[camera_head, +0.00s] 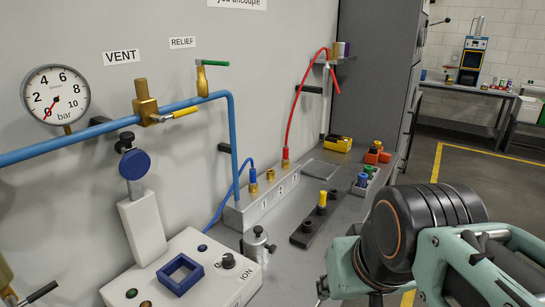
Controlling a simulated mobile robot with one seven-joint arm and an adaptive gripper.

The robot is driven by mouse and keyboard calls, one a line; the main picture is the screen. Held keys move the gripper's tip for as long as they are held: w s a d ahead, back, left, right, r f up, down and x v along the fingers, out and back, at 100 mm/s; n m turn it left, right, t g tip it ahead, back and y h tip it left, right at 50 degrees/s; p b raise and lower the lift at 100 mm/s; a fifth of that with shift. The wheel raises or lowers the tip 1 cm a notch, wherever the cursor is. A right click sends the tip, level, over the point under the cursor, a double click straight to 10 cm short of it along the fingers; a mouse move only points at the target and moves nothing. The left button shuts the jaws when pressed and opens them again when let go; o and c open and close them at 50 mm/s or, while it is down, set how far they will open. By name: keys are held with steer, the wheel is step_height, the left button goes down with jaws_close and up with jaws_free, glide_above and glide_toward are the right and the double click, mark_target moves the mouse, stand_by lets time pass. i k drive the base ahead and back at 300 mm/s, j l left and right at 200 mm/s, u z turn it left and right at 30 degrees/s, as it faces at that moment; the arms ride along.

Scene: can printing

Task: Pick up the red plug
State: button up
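Small red-orange pieces (377,155) stand on the grey bench behind the small plug rack. They are too small for me to tell whether one is the red plug. The rack (366,187) holds blue and green plugs, and any red one in it is not clear. A yellow plug (322,198) stands upright in a black holder (306,233) nearer to me. My arm (430,235) fills the lower right, to the right of the bench and apart from the plugs. My gripper's fingertips cannot be made out, so its opening and contents are unclear.
A grey manifold block (245,211) with brass fittings, blue and red hoses runs along the wall. A metal canister (257,246) and a control box (205,262) stand in front. A yellow-black box (338,143) is farther back. Open floor lies to the right.

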mark_target(285, 158)
steer(key=i+l+u, duration=0.1)
steer(key=i+l, duration=0.25)
steer(key=i+l+u, duration=0.1)
steer(key=i+l, duration=0.2)
steer(key=l, duration=0.2)
steer(key=i+l, duration=0.3)
steer(key=l, duration=0.15)
steer(key=i+l+u, duration=0.15)
steer(key=i+l, duration=0.15)
steer(key=l, duration=0.15)
steer(key=l+u, duration=0.1)
steer(key=l, duration=0.25)
steer(key=i+l+u, duration=0.1)
steer(key=l, duration=0.25)
steer(key=k+l+u, duration=0.1)
steer(key=k, duration=0.2)
steer(key=i+z, duration=0.15)
steer(key=i, duration=0.5)
